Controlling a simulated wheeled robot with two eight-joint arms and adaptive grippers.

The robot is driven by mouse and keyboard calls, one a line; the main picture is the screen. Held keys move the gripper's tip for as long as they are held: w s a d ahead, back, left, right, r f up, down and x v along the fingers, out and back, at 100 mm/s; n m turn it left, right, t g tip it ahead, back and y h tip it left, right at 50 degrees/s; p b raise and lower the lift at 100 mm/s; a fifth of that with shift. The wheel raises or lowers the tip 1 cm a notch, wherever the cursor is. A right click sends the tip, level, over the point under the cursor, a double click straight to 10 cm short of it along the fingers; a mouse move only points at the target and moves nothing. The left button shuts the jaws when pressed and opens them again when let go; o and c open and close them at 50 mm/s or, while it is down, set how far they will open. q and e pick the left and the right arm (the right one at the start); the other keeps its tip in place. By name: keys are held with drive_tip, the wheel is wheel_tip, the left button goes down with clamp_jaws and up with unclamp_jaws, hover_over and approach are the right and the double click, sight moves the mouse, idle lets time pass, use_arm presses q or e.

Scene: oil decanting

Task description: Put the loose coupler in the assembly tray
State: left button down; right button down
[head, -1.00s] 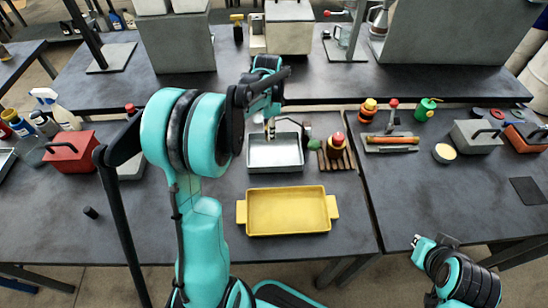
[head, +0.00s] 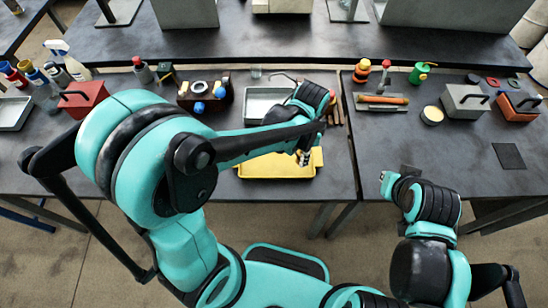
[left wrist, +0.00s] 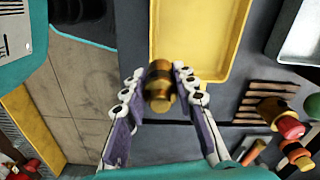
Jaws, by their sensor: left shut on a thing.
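The loose coupler (left wrist: 158,88), a small brass fitting, is held between the two fingers of my left gripper (left wrist: 156,92) in the left wrist view. In the head view my left gripper (head: 304,156) is at the right end of the yellow tray (head: 262,174). That tray, taken as the assembly tray, also shows in the left wrist view (left wrist: 185,48), with the coupler just beside or above its near edge. The visible part of the tray is empty. My right gripper (head: 387,181) is near the front edge of the right table; its fingers are too small to judge.
A grey metal tray (head: 258,103) stands behind the yellow one, partly hidden by my left arm. A slatted wooden rack (left wrist: 248,98) and red-topped bottles lie near it. A dark box with blue balls (head: 219,92) stands to the left. The right table's front is mostly clear.

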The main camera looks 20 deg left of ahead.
use_arm(q)
drive_tip(key=w+a+f, duration=0.1)
drive_tip(key=a+f, duration=0.1)
drive_tip(key=a, duration=0.1)
drive_tip(key=w+a+f+b, duration=0.1)
drive_tip(key=a+f, duration=0.1)
drive_tip(key=a, duration=0.1)
drive_tip(key=w+a+f+b, duration=0.1)
drive_tip(key=a, duration=0.1)
drive_tip(key=shift+w+a+f, duration=0.3)
drive_tip(key=shift+a+f, duration=0.1)
wheel_tip(320, 180, down, 4)
drive_tip(key=shift+f+b, duration=0.1)
drive_tip(key=shift+b, duration=0.7)
drive_tip(key=c, duration=1.2)
unclamp_jaws()
